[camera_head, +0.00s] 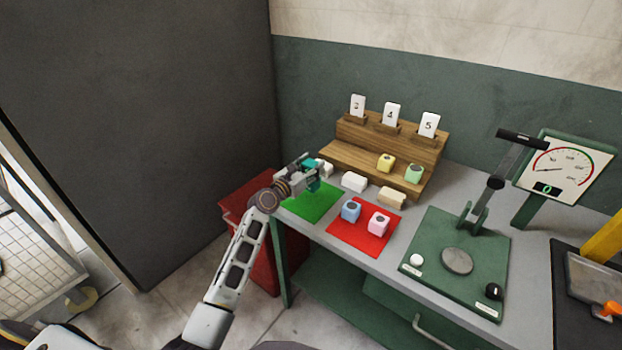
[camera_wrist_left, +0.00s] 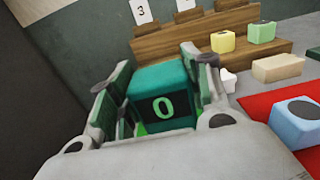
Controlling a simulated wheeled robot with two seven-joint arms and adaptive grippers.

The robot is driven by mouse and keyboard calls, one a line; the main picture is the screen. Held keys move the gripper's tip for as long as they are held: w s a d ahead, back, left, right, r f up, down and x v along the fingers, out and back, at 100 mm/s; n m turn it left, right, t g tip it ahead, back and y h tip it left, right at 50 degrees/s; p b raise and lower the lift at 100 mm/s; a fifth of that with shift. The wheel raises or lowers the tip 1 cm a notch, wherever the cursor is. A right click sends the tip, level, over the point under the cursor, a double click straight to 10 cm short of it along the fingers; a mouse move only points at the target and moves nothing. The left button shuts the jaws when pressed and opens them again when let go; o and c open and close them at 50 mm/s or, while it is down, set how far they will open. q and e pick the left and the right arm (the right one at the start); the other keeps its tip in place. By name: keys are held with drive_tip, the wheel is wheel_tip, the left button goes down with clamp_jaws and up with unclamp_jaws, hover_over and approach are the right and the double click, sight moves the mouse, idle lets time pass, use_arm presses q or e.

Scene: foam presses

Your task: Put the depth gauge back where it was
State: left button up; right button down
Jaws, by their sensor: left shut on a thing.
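The depth gauge (camera_wrist_left: 172,88), a teal box with a dark display showing a green 0, sits between the fingers of my left gripper (camera_wrist_left: 156,78). The gripper is shut on it. In the head view the gauge (camera_head: 313,185) is partly hidden by my left gripper (camera_head: 305,168). They are over or at the far part of a green mat (camera_head: 309,209) at the table's left end. I cannot tell whether the gauge touches the mat. My right gripper is not in view.
A red mat (camera_head: 366,249) holds a blue block (camera_head: 350,211) and a pink block (camera_head: 379,223). Pale blocks lie before a wooden stepped rack (camera_head: 356,160) with numbered cards; yellow and green blocks sit on it. A green press (camera_head: 430,256) and a dial (camera_head: 566,170) stand right.

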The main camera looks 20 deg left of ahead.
use_arm(q)
drive_tip(key=shift+f, duration=0.2)
wheel_tip(320, 180, down, 2)
drive_tip(key=shift+f+b, duration=0.25)
drive_tip(key=shift+b, duration=0.3)
drive_tip(key=shift+f, duration=0.45)
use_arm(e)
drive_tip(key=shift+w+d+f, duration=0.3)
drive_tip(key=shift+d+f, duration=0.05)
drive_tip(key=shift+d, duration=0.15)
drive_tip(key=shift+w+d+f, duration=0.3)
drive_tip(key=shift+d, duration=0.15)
use_arm(q)
drive_tip(key=shift+f, duration=0.1)
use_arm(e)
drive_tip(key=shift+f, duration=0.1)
